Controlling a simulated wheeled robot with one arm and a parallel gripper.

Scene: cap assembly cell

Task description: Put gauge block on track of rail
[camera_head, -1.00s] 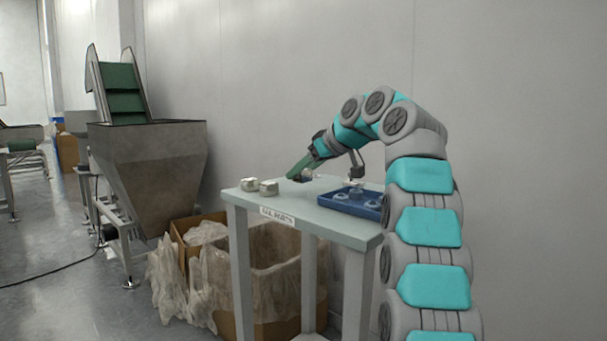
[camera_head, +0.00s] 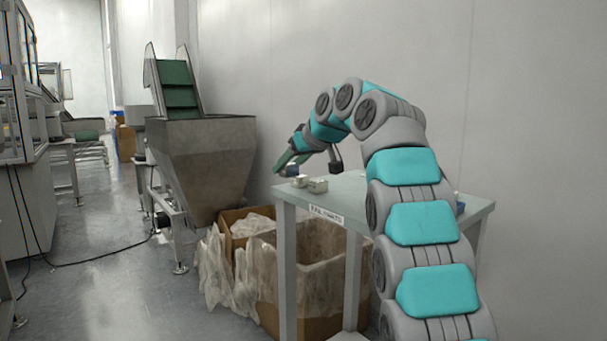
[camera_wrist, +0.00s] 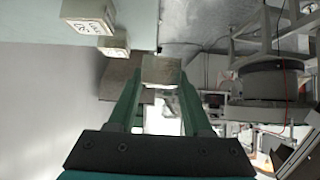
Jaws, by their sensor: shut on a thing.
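My gripper (camera_head: 287,163) has green fingers and is by the left end of the small grey table (camera_head: 345,200). In the wrist view my gripper (camera_wrist: 160,88) is shut on a pale beige block, the gauge block (camera_wrist: 161,70), between its fingertips. In the head view the block is too small to make out clearly.
A steel hopper (camera_head: 200,160) with a green conveyor stands left of the table. Cardboard boxes (camera_head: 320,270) lined with plastic stand beside and under the table. A machine (camera_head: 25,120) is at the far left, with a cable on the open floor (camera_head: 110,260).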

